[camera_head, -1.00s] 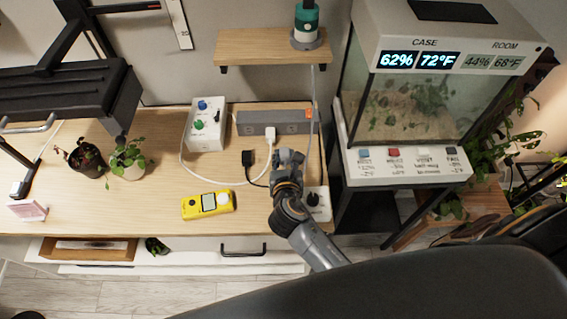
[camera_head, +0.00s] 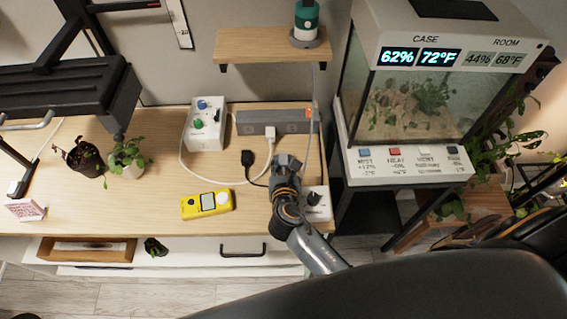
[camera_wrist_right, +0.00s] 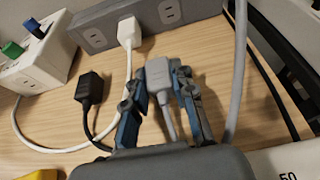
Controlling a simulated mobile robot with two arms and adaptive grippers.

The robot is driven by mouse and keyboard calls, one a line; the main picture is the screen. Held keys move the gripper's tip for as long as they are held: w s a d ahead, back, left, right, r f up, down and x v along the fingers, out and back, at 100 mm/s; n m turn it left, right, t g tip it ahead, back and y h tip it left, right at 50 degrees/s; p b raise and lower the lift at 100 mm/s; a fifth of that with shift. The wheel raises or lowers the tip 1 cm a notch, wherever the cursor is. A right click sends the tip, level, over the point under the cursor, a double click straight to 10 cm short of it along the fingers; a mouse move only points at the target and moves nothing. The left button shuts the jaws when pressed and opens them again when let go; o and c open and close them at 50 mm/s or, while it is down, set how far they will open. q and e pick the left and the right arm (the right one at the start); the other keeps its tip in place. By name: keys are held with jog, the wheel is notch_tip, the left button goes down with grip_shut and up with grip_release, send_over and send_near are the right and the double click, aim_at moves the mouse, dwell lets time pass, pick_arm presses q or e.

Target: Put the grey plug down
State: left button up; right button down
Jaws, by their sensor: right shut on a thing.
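The grey plug (camera_wrist_right: 158,78) is between the fingers of my right gripper (camera_wrist_right: 160,70) in the right wrist view, with its grey cable running back toward the wrist. The fingers are shut on its sides. In the head view my right gripper (camera_head: 285,163) is over the right part of the wooden desk (camera_head: 110,205), just in front of the grey power strip (camera_head: 262,122). I cannot tell whether the plug touches the desk. My left gripper is not in view.
A white plug (camera_wrist_right: 128,32) is in the strip. A black plug (camera_head: 247,158) lies left of my gripper. A white control box (camera_head: 206,128), a yellow meter (camera_head: 207,204) and a white dial box (camera_head: 317,204) stand nearby. Bare desk shows between plug and strip.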

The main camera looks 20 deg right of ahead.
jog(key=c, duration=1.1)
grip_release()
jog(key=shift+s+f, duration=0.4)
jog(key=shift+f, duration=0.35)
jog(key=shift+w+r, duration=0.1)
jog(key=shift+r, duration=0.35)
jog(key=v, duration=0.8)
jog(key=r+v, duration=0.1)
jog(key=v, duration=0.3)
jog(key=shift+w, duration=0.25)
